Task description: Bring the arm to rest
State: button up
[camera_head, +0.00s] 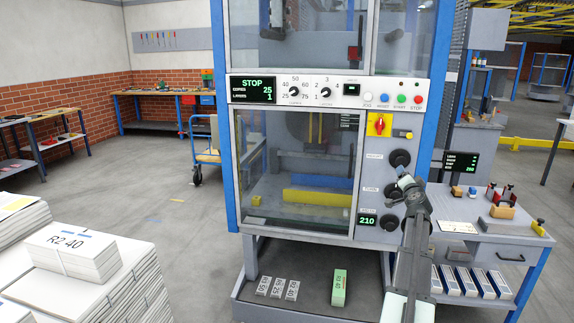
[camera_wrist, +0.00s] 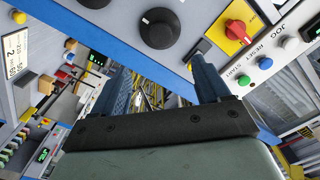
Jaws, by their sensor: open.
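My arm (camera_head: 408,262) reaches up from the bottom right in the head view, in front of the machine's right side. My gripper (camera_head: 404,178) is at its upper end, in front of the panel's column of black knobs (camera_head: 400,158). In the wrist view my gripper (camera_wrist: 162,78) has its two blue-grey fingers apart, with nothing between them. A black knob (camera_wrist: 158,28) and a red and yellow switch (camera_wrist: 238,30) show beyond the fingers. I cannot tell whether a finger touches the panel.
The stacker machine (camera_head: 229,180) stands straight ahead, its display reading STOP. A side table (camera_head: 490,226) with small tools is at right. Paper bundles (camera_head: 75,255) are stacked at left. A green block (camera_head: 339,288) lies on the lower shelf (camera_head: 312,300). Open floor (camera_head: 165,205) lies left.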

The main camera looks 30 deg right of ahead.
jog(key=s+a+f+n+g+y, duration=0.3)
jog(key=a+f+g+y, duration=0.1)
jog(key=a+f, duration=0.95)
jog(key=s+a+f+n+g+y, duration=0.3)
jog(key=a+f+y, duration=0.2)
jog(key=a+f, duration=0.8)
jog(key=s+a+f+n+g+y, duration=0.35)
jog(key=a+f, duration=0.55)
jog(key=f, duration=0.9)
jog(key=s+a+f+n+g+y, duration=0.15)
jog(key=s+a+f, duration=0.25)
jog(key=a+f, duration=0.45)
jog(key=s+a+f+n+g, duration=0.1)
jog(key=s+a+f+g, duration=0.3)
jog(key=a, duration=0.7)
jog(key=s+a+f+n+g, duration=0.1)
jog(key=s+a+f+n, duration=0.1)
jog(key=s+a+f, duration=0.2)
jog(key=s+a+f+n+g, duration=0.2)
jog(key=s+a+f, duration=0.3)
jog(key=s+a, duration=0.5)
jog(key=a+n, duration=0.1)
jog(key=a, duration=0.3)
jog(key=shift+f+g+h, duration=0.3)
jog(key=shift+h, duration=0.1)
jog(key=shift+a+n, duration=0.5)
